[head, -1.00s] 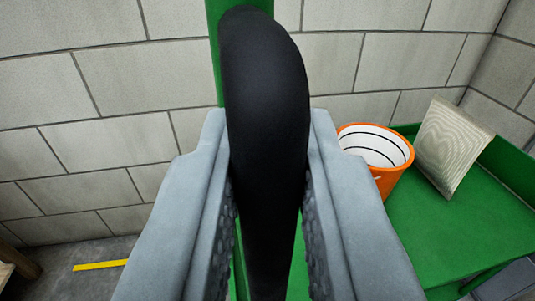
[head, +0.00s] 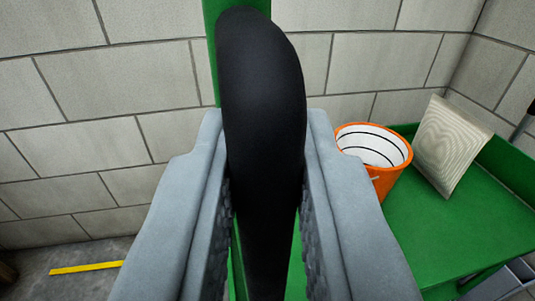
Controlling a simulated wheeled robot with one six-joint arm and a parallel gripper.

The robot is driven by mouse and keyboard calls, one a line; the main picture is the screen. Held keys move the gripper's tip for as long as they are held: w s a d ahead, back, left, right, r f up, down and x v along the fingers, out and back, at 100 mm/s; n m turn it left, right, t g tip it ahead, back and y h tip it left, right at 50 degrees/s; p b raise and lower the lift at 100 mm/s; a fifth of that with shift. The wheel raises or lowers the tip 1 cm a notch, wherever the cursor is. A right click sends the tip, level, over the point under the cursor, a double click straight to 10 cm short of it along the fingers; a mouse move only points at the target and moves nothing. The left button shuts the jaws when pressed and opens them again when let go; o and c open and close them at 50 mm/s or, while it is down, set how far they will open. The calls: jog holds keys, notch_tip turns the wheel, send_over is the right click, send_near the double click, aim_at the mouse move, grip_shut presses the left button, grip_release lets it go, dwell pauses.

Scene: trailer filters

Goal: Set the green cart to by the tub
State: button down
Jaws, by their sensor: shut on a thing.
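The green cart (head: 435,240) fills the lower right of the head view, with a flat green top, a raised side and a green upright behind my gripper. My gripper (head: 266,165) is shut on the cart's black handle (head: 262,90), with one grey finger on each side of it. The handle hides part of the cart behind it. I see no tub that I can name for sure; an orange bucket (head: 378,175) with a white, ringed inside stands on the cart top.
A pale, wood-grained block (head: 450,145) leans on the cart beside the bucket. A grey block wall (head: 90,130) stands close behind. A yellow strip (head: 87,268) lies on the grey floor at lower left, where some floor is clear.

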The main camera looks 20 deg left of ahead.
jog(key=c, duration=1.4)
grip_release()
jog(key=shift+d, duration=0.1)
jog(key=shift+s, duration=0.1)
jog(key=v, duration=1.7)
jog(key=shift+s+d, duration=0.1)
